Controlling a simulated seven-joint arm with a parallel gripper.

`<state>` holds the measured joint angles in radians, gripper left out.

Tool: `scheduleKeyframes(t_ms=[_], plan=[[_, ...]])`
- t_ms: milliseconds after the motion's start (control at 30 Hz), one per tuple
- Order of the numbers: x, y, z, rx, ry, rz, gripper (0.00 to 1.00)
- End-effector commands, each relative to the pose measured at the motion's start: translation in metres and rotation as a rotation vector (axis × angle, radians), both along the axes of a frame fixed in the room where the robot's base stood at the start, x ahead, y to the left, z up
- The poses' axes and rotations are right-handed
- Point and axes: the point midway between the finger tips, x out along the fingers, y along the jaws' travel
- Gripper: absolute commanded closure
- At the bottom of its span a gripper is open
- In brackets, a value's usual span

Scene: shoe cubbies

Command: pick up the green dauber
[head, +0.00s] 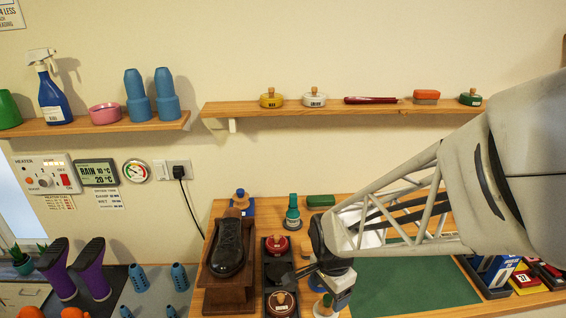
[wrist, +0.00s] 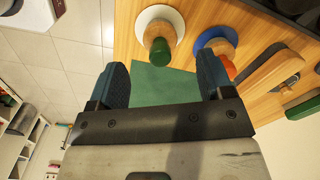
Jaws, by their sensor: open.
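A dauber with a green end (wrist: 160,52), a wooden stem and a white round base stands out from the wooden bench top in the wrist view. In the head view a white-based piece with a green top (head: 326,302), partly hidden beside my gripper, looks like the same dauber. My gripper (wrist: 163,66) is open and empty, its two blue-grey fingers apart. The green end lies just past the fingertips, between their lines, not visibly touched. In the head view my gripper (head: 335,285) is low over the bench, right of the dark tray.
A blue-based dauber with an orange end (wrist: 228,66) stands close by the right finger. A dark tray of round tins (head: 277,262) and a shoe on a wooden stand (head: 228,250) are left. A green bottle-like piece (head: 293,213) stands behind. The green mat (head: 410,285) is clear.

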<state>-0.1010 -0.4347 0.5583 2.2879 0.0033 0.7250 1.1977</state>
Motion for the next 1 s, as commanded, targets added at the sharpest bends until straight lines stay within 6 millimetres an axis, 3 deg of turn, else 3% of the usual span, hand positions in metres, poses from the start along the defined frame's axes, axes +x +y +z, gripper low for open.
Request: scheduleKeyframes(t_ms=[367,800,1000], plan=[[0.000,0.000,-0.004,0.000,0.000,0.000,0.26],[0.000,-0.001,-0.047,0.000,0.000,0.001,0.26],[0.001,-0.001,-0.051,0.000,-0.002,0.001,0.26]])
